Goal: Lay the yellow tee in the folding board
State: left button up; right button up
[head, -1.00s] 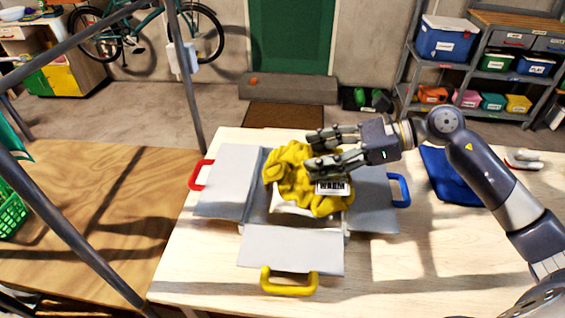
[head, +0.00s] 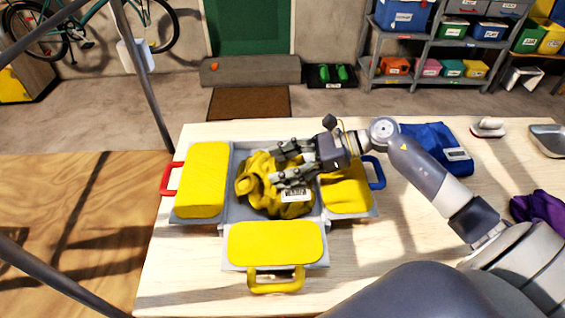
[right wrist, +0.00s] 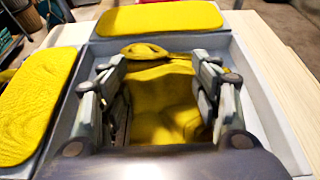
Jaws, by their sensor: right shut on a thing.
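The folding board (head: 227,214) lies on the pale table, with a red handle on the left flap, blue on the right and yellow in front. The yellow tee (head: 255,188) is a crumpled heap in the board's middle, with a white label at its front. In the right wrist view, yellow cloth (right wrist: 165,105) shows between the fingers (right wrist: 160,68). My left gripper is not in view.
A folded blue cloth (head: 432,142) lies right of the board, partly behind my arm. A purple cloth (head: 540,208), a small brush-like item (head: 488,127) and a metal pan (head: 548,140) sit at the table's right. The table front is largely clear. A grey post (head: 147,85) stands at left.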

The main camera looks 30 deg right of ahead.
jog(key=shift+f, duration=0.2)
jog(key=o, duration=0.9)
jog(key=shift+o, duration=1.3)
jog(key=shift+r, duration=0.1)
